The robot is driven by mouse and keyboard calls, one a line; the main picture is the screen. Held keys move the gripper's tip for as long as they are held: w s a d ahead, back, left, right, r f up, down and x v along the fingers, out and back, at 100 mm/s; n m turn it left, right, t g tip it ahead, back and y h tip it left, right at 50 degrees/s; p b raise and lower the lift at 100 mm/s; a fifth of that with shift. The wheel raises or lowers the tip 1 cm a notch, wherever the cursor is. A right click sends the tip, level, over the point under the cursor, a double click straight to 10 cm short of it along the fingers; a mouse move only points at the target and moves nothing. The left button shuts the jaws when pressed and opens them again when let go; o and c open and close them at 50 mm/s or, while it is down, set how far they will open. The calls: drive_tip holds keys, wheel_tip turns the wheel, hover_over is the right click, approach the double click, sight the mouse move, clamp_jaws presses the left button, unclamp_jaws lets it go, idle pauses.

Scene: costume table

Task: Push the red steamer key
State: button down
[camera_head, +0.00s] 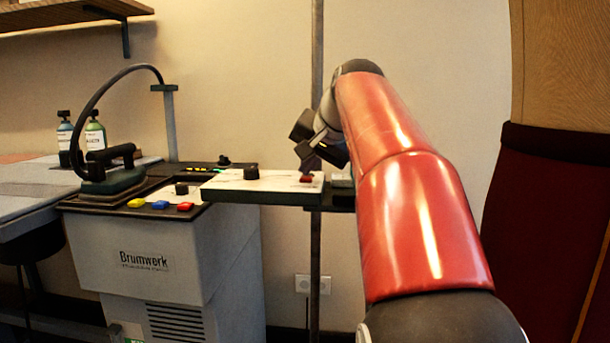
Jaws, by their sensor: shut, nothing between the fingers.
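A small red key (306,178) sits near the right end of a white-topped panel (225,190) fixed by the pole. Another red key (185,207) is on the front edge of the Brumwerk unit (165,250), beside a blue key (160,204) and a yellow key (136,203). No label tells which red key is the steamer's. My gripper (307,160) is shut and empty, pointing down just above the panel's red key. I cannot tell whether it touches that key. My red arm comes in from the lower right and hides what is behind it.
A black knob (251,172) stands on the white panel, left of its red key. A vertical pole (316,240) runs behind the panel. An iron (112,172) with a hose rests on the unit. Two bottles (95,130) stand at left.

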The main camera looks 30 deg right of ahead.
sight(308, 178)
drive_tip(key=shift+r+p, duration=0.5)
drive_tip(key=shift+r, duration=0.05)
drive_tip(key=shift+r, duration=0.1)
wheel_tip(308, 178, up, 3)
drive_tip(key=p, duration=0.3)
wheel_tip(308, 178, up, 3)
drive_tip(key=shift+f+p, duration=0.1)
drive_tip(key=shift+p, duration=0.75)
drive_tip(key=s+a+f+n+g, duration=0.2)
drive_tip(key=s+a+f+n, duration=0.2)
drive_tip(key=s+a+f, duration=0.9)
drive_tip(key=s+a+f+n, duration=0.1)
drive_tip(key=s+f+n, duration=0.1)
drive_tip(key=s+f, duration=0.4)
drive_tip(key=s+a+f+n+g, duration=0.1)
drive_tip(key=s+f, duration=0.5)
drive_tip(key=f, duration=0.6)
drive_tip(key=shift+s+a+f+n+g, duration=0.15)
drive_tip(key=shift+s+a+n+g, duration=0.15)
drive_tip(key=shift+n, duration=0.5)
